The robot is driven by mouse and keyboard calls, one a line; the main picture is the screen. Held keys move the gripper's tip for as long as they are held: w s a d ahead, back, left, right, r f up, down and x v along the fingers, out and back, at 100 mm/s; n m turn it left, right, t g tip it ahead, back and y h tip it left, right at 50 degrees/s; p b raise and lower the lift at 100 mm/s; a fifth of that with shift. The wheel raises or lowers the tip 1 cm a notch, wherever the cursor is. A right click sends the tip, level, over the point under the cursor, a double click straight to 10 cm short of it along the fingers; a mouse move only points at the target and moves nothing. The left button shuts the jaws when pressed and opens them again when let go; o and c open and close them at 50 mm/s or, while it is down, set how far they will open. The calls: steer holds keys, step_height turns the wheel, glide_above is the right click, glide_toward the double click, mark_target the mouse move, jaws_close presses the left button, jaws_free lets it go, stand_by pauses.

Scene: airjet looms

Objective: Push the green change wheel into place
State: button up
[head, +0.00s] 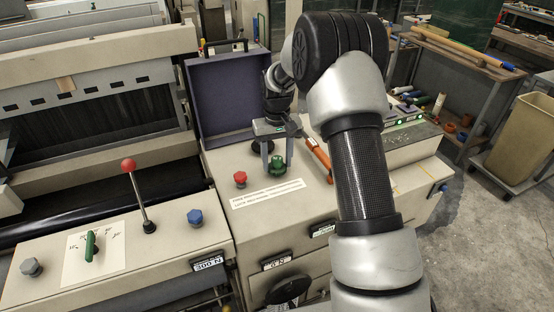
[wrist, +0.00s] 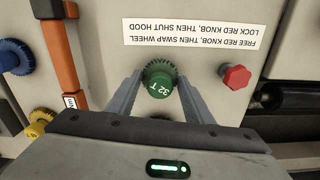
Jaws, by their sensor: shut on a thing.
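The green change wheel (head: 277,165) is at the top of the cream machine housing, in front of the open purple-lined hood. In the wrist view the green wheel (wrist: 158,80) has a toothed dark rim and reads "32 T". My gripper (wrist: 158,78) is shut on it, one grey finger on each side. In the head view my gripper (head: 277,160) points down at the housing. How far the wheel sits on its seat is hidden. The red knob (head: 240,179) stands left of the wheel; it also shows in the wrist view (wrist: 235,76).
A label (head: 267,193) about the red knob, wheel and hood lies in front. The open hood (head: 225,95) stands behind. An orange-handled tool (head: 317,158) lies to the right. Blue (wrist: 16,58) and yellow (wrist: 40,122) wheels show in the wrist view. A red-tipped lever (head: 138,195) rises at left.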

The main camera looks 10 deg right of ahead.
steer(key=shift+f, duration=0.15)
steer(key=o, duration=1.2)
steer(key=s+r+t, duration=0.1)
steer(key=s+r, duration=0.2)
steer(key=r, duration=0.9)
steer(key=s+r, duration=0.3)
steer(key=r, duration=0.9)
steer(key=s+r+t, duration=0.2)
steer(key=s+r, duration=0.3)
steer(key=s, duration=0.5)
steer(key=s+f+t, duration=0.1)
steer(key=s, duration=0.4)
steer(key=s+f, duration=0.1)
steer(key=s, duration=0.5)
steer(key=s+f+t+p, duration=0.1)
steer(key=s, duration=0.5)
steer(key=shift+f+m+t, duration=0.3)
steer(key=shift+f+m, duration=0.05)
steer(key=shift+m, duration=0.05)
